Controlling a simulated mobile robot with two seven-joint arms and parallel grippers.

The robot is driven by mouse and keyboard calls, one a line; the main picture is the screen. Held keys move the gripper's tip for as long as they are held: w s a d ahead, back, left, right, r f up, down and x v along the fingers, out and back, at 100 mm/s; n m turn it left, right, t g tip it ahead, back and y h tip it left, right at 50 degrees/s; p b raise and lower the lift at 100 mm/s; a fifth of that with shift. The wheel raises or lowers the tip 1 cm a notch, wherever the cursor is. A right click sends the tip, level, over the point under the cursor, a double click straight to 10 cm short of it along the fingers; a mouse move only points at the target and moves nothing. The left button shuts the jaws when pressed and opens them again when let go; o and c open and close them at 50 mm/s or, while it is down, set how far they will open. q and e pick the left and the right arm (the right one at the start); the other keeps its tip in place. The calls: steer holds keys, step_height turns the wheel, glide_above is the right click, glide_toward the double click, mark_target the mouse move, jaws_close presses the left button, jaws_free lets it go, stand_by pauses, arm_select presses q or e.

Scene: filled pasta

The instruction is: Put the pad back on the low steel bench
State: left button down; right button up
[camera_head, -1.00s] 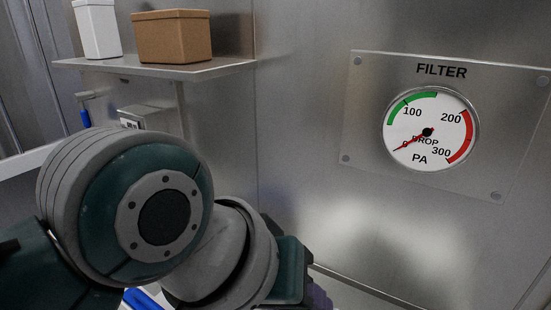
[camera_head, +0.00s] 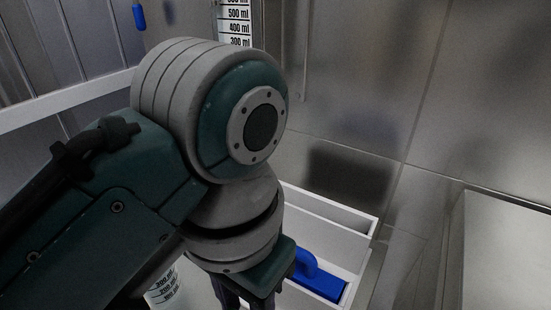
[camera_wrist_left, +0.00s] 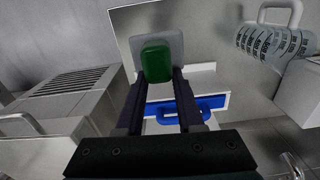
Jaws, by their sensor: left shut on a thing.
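My left gripper (camera_wrist_left: 158,92) is shut on what looks like the pad, a green block (camera_wrist_left: 157,61) with a grey rounded plate (camera_wrist_left: 173,44) behind it, in the left wrist view. The pad is between the fingertips, above a white tray. In the head view my left arm fills the left and middle, and the pad is hidden. I cannot tell for certain which surface is the low steel bench; a flat steel surface (camera_head: 507,245) shows at the right of the head view. My right gripper is not in view.
A white tray (camera_head: 333,215) holds a blue-handled tool (camera_head: 322,279); the tool also shows in the left wrist view (camera_wrist_left: 206,104). A vented steel box (camera_wrist_left: 70,85) is at the left.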

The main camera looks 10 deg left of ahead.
arm_select(q)
step_height(320, 180, down, 14)
steer(key=b, duration=0.4)
steer(key=shift+d+f+b, duration=0.15)
steer(key=shift+f+b, duration=0.05)
steer(key=shift+b, duration=0.15)
steer(key=shift+f+b, duration=0.9)
steer(key=shift+f, duration=1)
steer(key=shift+f, duration=0.1)
steer(key=c, duration=0.5)
jaws_free()
